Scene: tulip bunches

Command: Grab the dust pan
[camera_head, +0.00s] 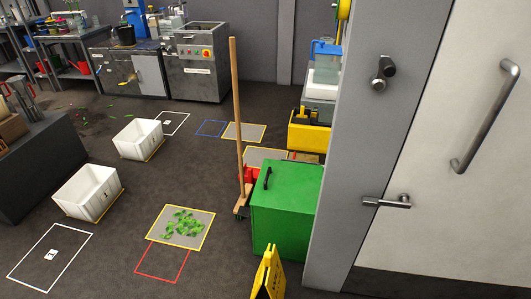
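I cannot clearly make out a dust pan. A small red object (248,174) shows beside the broom, partly hidden behind the green box (287,215); I cannot tell whether it is the dust pan. A broom with a long wooden handle (236,110) stands upright at the box's left side. The green box has a black handle on its upper left edge. Neither of my grippers is in view.
Green leaf scraps lie on a yellow-edged mat (178,244). Two white bins (90,192) stand at left. A yellow floor sign (268,274) is at the front, a yellow bucket (309,136) behind the box. A grey door frame (372,140) bounds the right. The middle floor is mostly clear.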

